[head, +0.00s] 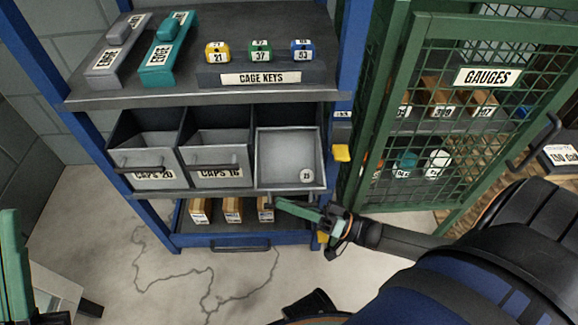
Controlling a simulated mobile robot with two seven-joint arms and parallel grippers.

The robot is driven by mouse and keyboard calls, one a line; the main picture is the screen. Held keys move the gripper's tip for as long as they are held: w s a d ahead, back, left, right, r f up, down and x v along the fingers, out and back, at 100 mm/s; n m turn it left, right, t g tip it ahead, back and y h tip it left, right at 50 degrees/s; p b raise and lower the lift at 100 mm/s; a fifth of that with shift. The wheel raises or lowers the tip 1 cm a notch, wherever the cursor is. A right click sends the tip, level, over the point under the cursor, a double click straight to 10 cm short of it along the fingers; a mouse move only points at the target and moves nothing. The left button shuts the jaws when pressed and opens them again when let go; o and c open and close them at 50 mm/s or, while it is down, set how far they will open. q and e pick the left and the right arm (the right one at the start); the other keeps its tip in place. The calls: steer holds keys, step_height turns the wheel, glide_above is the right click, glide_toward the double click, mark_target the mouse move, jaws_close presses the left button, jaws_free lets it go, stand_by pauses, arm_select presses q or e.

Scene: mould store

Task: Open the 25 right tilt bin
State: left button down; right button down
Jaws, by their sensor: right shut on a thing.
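The right tilt bin (262,165) is the rightmost of three grey bins on the blue rack's middle shelf. It is tipped forward, so its pale inside faces up. A round white piece marked 25 (307,176) lies in its lower right corner. Its front face and label are turned down out of sight. My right gripper (282,204) is at the bin's lower front edge, shut on its handle, which is mostly hidden. My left gripper (14,265) shows only in part at the left edge; its jaw opening is unclear.
Bins CAPS 20 (152,160) and CAPS 16 (218,158) stand upright beside it. Small boxes (233,210) sit in the drawer below. A CAGE KEYS block (262,75) is on the shelf above. A green mesh door marked GAUGES (437,110) stands close on the right.

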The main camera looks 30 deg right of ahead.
steer(key=c, duration=1.1)
jaws_free()
steer(key=v, duration=1.2)
steer(key=shift+s+d+f, duration=0.1)
steer(key=shift+s+d, duration=0.1)
steer(key=shift+d, duration=0.05)
